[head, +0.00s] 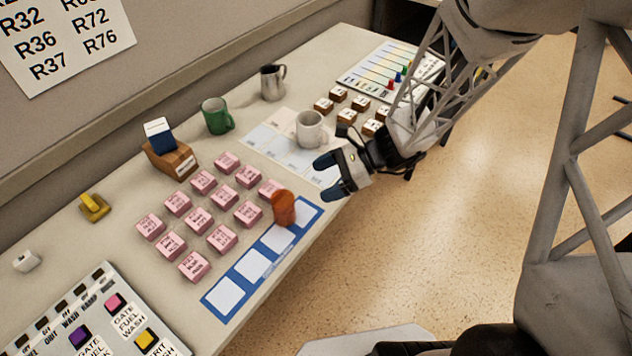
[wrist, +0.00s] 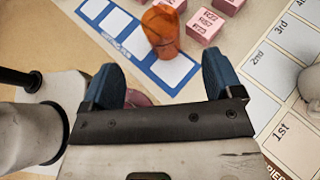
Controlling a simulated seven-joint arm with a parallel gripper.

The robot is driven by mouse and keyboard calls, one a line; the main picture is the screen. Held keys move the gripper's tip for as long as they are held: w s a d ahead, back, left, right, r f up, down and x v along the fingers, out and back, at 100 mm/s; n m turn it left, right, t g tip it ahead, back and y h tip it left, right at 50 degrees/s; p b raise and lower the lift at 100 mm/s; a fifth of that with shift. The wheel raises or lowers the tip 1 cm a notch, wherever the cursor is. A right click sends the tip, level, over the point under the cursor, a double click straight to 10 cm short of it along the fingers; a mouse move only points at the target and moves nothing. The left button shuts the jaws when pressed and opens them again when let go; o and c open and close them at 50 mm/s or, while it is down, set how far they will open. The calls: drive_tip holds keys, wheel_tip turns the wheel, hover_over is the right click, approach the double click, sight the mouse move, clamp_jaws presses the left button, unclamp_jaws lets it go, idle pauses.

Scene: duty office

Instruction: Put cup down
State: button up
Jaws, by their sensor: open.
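A white mug (head: 311,130) stands upright on a row of pale printed cards (head: 268,139) on the desk. Part of it shows at the right edge of the wrist view (wrist: 311,88), beside cards marked 1st and 2nd. A green mug (head: 215,116) and a grey metal mug (head: 271,83) stand further back, near the wall. My gripper (head: 329,177) is open, with nothing seen held between its blue fingertips. It is at the desk's front edge, apart from and in front of the white mug. In the wrist view, the fingers (wrist: 168,85) are spread apart.
An orange translucent container (head: 284,208) stands on a blue strip with white squares (head: 228,295). Several pink blocks (head: 197,221) lie behind it. Several wooden blocks (head: 347,116) sit right of the white mug. A wooden card holder (head: 170,160) is near the wall.

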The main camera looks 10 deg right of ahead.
drive_tip(key=shift+d+r, duration=0.3)
drive_tip(key=shift+d, duration=0.25)
idle(0.4)
drive_tip(key=s+d+r+n+t+h, duration=0.1)
drive_tip(key=s+d+r+n+h, duration=0.2)
drive_tip(key=s+r+n+h, duration=0.3)
drive_tip(key=s+d+r+n+t+h, duration=0.2)
drive_tip(key=s+d+r+n+h, duration=0.2)
drive_tip(key=s+r+n+h, duration=0.3)
drive_tip(key=shift+s+r+n, duration=0.6)
drive_tip(key=shift+r+n, duration=1.6)
drive_tip(key=shift+r, duration=1.2)
drive_tip(key=shift+d, duration=0.1)
